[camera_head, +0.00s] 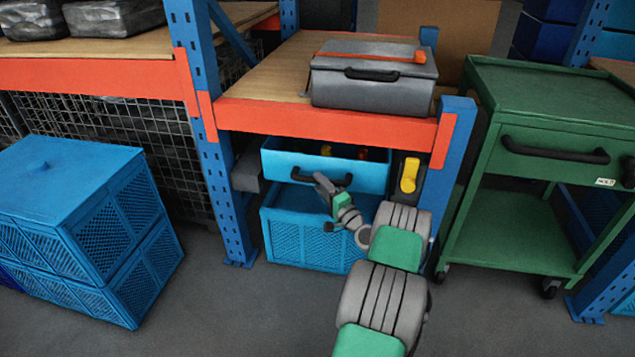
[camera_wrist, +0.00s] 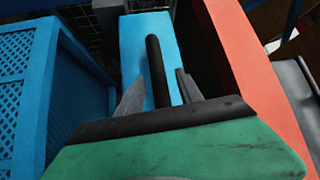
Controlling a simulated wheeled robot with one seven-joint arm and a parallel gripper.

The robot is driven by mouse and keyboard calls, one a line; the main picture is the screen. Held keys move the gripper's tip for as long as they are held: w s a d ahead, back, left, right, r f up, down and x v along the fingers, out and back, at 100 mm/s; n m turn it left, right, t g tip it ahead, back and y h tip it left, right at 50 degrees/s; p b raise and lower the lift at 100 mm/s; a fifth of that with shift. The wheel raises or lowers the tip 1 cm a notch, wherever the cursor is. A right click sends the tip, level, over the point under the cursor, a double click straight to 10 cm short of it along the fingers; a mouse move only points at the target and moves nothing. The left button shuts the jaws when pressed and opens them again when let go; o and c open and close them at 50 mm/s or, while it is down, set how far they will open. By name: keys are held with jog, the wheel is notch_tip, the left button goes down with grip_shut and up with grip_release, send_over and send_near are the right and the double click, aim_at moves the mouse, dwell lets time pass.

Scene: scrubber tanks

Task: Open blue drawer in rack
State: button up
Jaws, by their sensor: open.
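The blue drawer (camera_head: 284,165) is under the orange beam of the rack, above a blue perforated crate. Its top gap shows a dark inside with yellow and orange items, so it stands at least partly out. Its dark curved handle (camera_head: 300,175) is on the front. In the wrist view, the light blue drawer front (camera_wrist: 133,35) lies ahead and the black handle (camera_wrist: 154,58) runs between the two fingers (camera_wrist: 160,76). Contact with the handle is not clear.
The blue crate (camera_head: 285,235) sits below the drawer. A grey toolbox (camera_head: 365,92) is on the shelf above. A yellow-and-black item (camera_head: 409,175) is right of the drawer. Stacked blue crates (camera_head: 75,215) stand left and a green cart (camera_head: 530,225) right. The floor between is clear.

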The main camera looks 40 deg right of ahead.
jog(key=shift+w+d, duration=0.15)
jog(key=shift+w, duration=1)
jog(key=shift+r, duration=0.1)
grip_shut()
dwell(0.4)
